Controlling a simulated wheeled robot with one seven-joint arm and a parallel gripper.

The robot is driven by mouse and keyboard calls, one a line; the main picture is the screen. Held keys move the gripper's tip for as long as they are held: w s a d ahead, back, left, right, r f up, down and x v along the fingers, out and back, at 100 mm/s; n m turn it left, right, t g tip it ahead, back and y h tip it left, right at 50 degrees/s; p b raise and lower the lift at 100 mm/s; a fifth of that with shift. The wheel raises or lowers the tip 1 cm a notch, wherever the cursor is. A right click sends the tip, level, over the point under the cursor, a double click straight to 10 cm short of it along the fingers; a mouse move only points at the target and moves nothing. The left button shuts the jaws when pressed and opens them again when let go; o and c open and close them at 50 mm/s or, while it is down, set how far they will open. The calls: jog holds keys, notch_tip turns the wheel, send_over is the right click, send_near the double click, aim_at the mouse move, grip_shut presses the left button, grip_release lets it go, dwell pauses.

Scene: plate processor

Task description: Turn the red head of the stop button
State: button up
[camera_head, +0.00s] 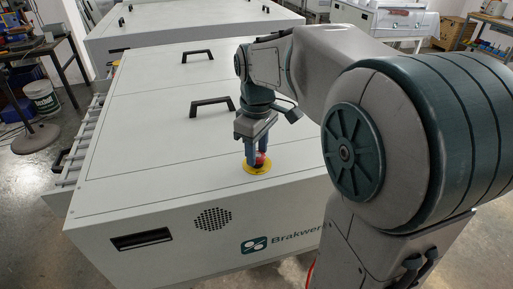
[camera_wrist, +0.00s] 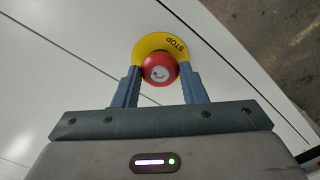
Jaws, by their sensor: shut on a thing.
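The stop button's red head (camera_wrist: 159,70) shows in the wrist view, with a pale centre disc bearing an arrow. It sits on a yellow disc (camera_wrist: 157,42) marked STOP. In the head view the red head (camera_head: 261,160) and yellow disc (camera_head: 257,168) are on the white machine's top, close to its front edge. My gripper (camera_head: 257,158) points down from above, with one finger on each side of the red head. In the wrist view my gripper (camera_wrist: 160,82) is shut on the head. The fingers hide part of its sides.
The white machine's top (camera_head: 130,150) is mostly clear. Black handles (camera_head: 212,105) stand up behind the button. The front has a slot (camera_head: 141,239) and a round vent (camera_head: 212,218).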

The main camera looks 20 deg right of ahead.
jog(key=shift+m, duration=1)
jog(key=o, duration=1)
notch_tip(320, 180, up, 14)
jog(key=shift+f, duration=0.15)
